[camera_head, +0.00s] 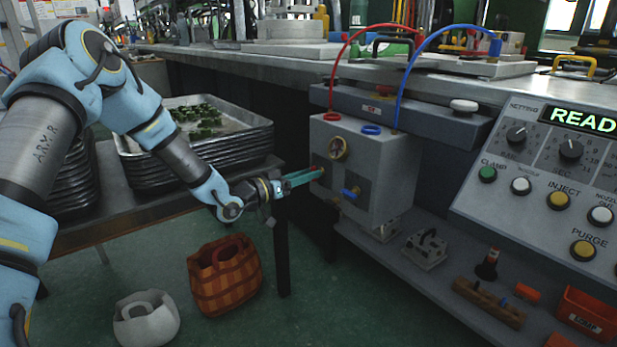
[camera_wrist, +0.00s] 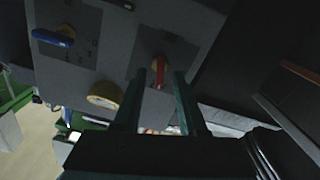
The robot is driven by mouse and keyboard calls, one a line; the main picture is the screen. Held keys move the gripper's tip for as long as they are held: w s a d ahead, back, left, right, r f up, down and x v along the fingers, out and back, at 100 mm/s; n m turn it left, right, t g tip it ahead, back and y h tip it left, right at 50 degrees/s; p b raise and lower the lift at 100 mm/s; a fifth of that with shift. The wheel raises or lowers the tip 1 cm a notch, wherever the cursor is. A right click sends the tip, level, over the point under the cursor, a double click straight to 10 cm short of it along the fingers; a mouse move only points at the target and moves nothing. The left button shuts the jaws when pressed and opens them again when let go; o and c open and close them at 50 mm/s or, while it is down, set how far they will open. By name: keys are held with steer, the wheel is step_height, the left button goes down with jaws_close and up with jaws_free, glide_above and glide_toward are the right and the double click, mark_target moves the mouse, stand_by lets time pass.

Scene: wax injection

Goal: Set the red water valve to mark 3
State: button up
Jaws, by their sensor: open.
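The red water valve (camera_wrist: 160,74) shows in the wrist view as a narrow red lever on a brass hub, set on a dark square plate. My gripper (camera_wrist: 161,86) is open, with its two dark fingers on either side of the lever; whether they touch it I cannot tell. In the head view my gripper (camera_head: 312,174) reaches the left part of the grey water box (camera_head: 385,160), and its fingers largely hide the red valve. The marks around the red valve are too dark to read.
A blue valve (camera_head: 350,192) sits right of the red one; it also shows in the wrist view (camera_wrist: 55,37). A brass gauge (camera_head: 338,148) is above them. Red (camera_head: 338,62) and blue (camera_head: 408,70) hoses rise from the box. A table with stacked trays (camera_head: 205,150) stands left.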

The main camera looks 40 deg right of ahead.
steer(key=shift+d, duration=0.35)
steer(key=shift+c, duration=0.3)
jaws_close()
